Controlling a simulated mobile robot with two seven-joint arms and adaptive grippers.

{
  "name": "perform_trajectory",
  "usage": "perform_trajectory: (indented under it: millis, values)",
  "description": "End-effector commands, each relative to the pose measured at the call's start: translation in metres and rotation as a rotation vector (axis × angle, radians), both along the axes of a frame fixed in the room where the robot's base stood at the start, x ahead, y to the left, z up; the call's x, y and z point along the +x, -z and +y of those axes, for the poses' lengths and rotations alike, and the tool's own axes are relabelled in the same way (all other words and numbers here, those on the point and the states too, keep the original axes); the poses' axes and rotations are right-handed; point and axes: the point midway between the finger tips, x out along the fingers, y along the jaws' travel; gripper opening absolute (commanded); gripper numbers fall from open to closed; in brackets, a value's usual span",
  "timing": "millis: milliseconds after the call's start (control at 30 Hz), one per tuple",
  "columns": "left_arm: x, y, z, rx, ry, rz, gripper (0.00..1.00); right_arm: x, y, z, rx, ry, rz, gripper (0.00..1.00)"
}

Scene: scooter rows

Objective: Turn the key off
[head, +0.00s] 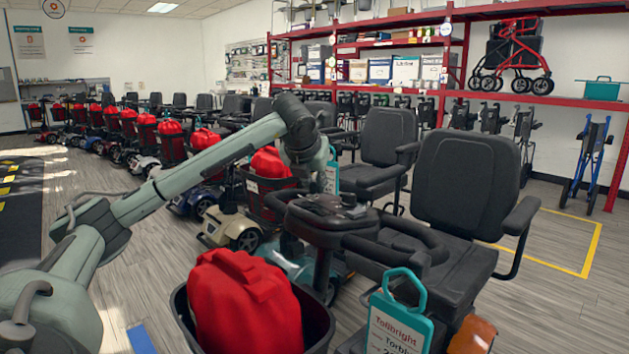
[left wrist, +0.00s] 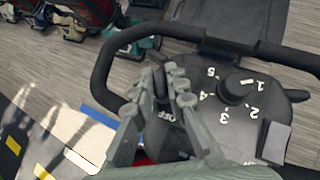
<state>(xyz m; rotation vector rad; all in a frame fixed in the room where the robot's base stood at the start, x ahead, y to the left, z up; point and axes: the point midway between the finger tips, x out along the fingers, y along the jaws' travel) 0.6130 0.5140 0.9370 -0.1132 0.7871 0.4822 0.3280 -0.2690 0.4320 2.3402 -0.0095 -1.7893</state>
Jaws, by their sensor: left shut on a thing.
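My left gripper (left wrist: 168,88) is shut on the dark key (left wrist: 160,86) at the scooter's control panel (left wrist: 232,112), beside the white "OFF" mark. The fingers cover most of the key, so its exact angle is hard to tell. A black round speed knob (left wrist: 235,87) with white numbers around it sits to the right. In the head view my left arm reaches in from the left and its wrist bends down over the black tiller head (head: 325,215); the fingertips are hard to make out there. My right gripper is not in view.
The tiller's black loop handle (left wrist: 105,62) curves around the panel. A red bag (head: 245,300) sits in the front basket near me. A black seat (head: 465,190) stands behind the tiller, and a teal tag (head: 400,315) hangs at front right. More scooters line the left.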

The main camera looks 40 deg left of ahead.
Motion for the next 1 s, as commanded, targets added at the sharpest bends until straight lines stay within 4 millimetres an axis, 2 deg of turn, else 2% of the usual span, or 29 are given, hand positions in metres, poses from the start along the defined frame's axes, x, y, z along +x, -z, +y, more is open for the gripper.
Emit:
perform_trajectory:
  millis: [400,433,600,867,1000]
  values:
    - [-0.0001,0.0006,-0.0001,0.001,-0.007,0.001,0.00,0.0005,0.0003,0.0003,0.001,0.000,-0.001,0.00]
    - [0.0000,0.0006,-0.0001,0.001,-0.007,0.001,0.16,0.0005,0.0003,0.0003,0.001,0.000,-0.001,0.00]
    - [-0.0001,0.0006,0.0000,0.001,-0.007,0.002,0.34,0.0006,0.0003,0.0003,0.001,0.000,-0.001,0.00]
    - [-0.0003,0.0001,-0.0002,0.000,-0.006,0.001,0.34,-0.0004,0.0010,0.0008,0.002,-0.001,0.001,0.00]
    - [-0.0060,-0.0074,-0.0037,0.001,-0.006,0.000,0.34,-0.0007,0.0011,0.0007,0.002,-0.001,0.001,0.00]
